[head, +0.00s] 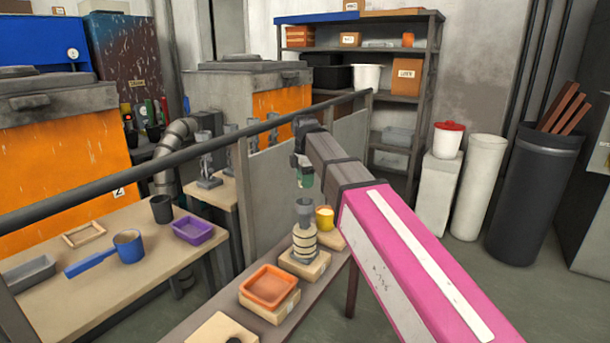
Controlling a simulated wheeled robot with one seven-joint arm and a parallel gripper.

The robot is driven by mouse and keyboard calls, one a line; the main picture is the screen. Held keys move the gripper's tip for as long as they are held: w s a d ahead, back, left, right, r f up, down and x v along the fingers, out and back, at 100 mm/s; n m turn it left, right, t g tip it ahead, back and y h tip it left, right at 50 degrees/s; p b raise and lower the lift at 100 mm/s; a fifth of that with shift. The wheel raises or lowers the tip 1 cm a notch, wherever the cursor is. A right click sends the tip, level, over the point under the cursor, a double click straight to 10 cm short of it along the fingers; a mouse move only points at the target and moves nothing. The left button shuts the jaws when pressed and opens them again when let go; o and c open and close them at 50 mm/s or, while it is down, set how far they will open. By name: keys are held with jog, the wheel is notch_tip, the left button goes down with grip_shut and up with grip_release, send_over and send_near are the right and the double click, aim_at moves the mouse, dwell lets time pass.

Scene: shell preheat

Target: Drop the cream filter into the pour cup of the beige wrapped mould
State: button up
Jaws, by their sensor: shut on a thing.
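The beige wrapped mould (304,242) stands upright on a pale block on the front bench, banded in beige around its body. Its grey pour cup (304,208) is at its top. My gripper (305,182) hangs above the pour cup with a clear gap between them. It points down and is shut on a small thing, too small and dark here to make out. Green shows at the gripper's lower end. I cannot pick out a cream filter anywhere in view.
A yellow cup (324,218) stands close to the mould's right. An orange tray (269,286) sits on a block nearer me. A dark rail (190,150) and a grey panel rise behind the bench. The left table holds a blue pan (127,243) and a purple tray (194,230).

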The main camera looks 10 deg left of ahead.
jog(key=shift+f, duration=2.95)
jog(key=o, duration=1)
notch_tip(320, 180, up, 11)
jog(key=shift+f, duration=0.1)
jog(key=shift+f, duration=0.1)
